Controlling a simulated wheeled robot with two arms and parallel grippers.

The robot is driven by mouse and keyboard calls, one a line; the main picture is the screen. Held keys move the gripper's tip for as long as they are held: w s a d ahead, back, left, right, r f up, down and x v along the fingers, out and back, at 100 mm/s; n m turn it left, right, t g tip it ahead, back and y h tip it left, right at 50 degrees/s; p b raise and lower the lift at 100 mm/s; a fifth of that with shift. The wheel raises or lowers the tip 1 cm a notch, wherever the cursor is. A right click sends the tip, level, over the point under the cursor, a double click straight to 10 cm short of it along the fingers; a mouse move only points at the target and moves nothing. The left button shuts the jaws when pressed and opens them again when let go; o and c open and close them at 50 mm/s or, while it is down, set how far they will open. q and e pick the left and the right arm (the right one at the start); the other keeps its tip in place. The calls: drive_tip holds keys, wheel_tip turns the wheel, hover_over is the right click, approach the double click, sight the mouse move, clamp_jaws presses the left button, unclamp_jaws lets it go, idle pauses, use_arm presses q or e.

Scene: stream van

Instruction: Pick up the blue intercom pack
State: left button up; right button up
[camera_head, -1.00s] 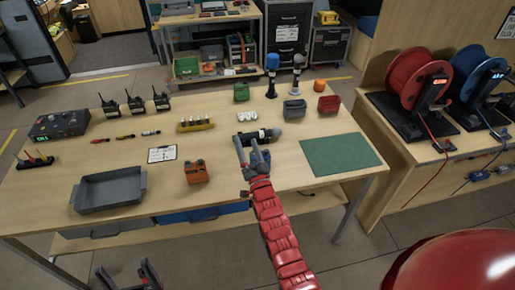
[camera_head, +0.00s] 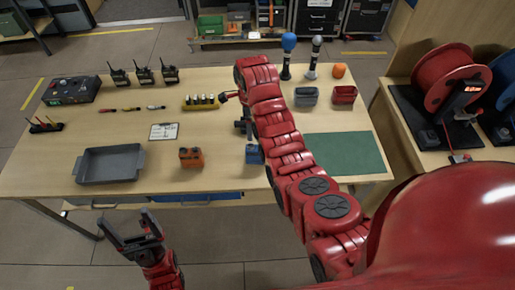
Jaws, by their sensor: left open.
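The blue intercom pack (camera_head: 254,154) stands on the table right of the middle, partly covered by my right arm. An orange pack (camera_head: 190,157) of similar shape stands to its left. My left gripper (camera_head: 130,232) is open and empty, low in front of the table's near edge, well to the left of the blue pack and apart from it. My right arm reaches across the table past the blue pack.
A grey tray (camera_head: 108,164) lies at the table's left front, with a white card (camera_head: 164,131) beyond it. A green mat (camera_head: 345,154) lies on the right. A yellow holder (camera_head: 201,103) and grey box (camera_head: 306,96) stand farther back. Cable reels (camera_head: 452,77) stand at right.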

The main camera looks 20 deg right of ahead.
sight(251, 146)
wheel_tip(251, 146, down, 9)
drive_tip(key=b, duration=0.8)
drive_tip(key=shift+a, duration=0.1)
drive_tip(key=shift+f+b, duration=0.75)
drive_tip(key=shift+f, duration=0.05)
drive_tip(key=shift+f+p, duration=0.55)
drive_tip(key=shift+p, duration=0.55)
drive_tip(key=shift+s+f+p, duration=0.1)
drive_tip(key=shift+f+p, duration=0.35)
drive_tip(key=shift+p, duration=0.05)
drive_tip(key=f+p, duration=0.1)
drive_tip(key=f, duration=0.2)
drive_tip(key=shift+d, duration=0.2)
drive_tip(key=shift+f+p, duration=0.3)
drive_tip(key=shift+f, duration=0.5)
clamp_jaws()
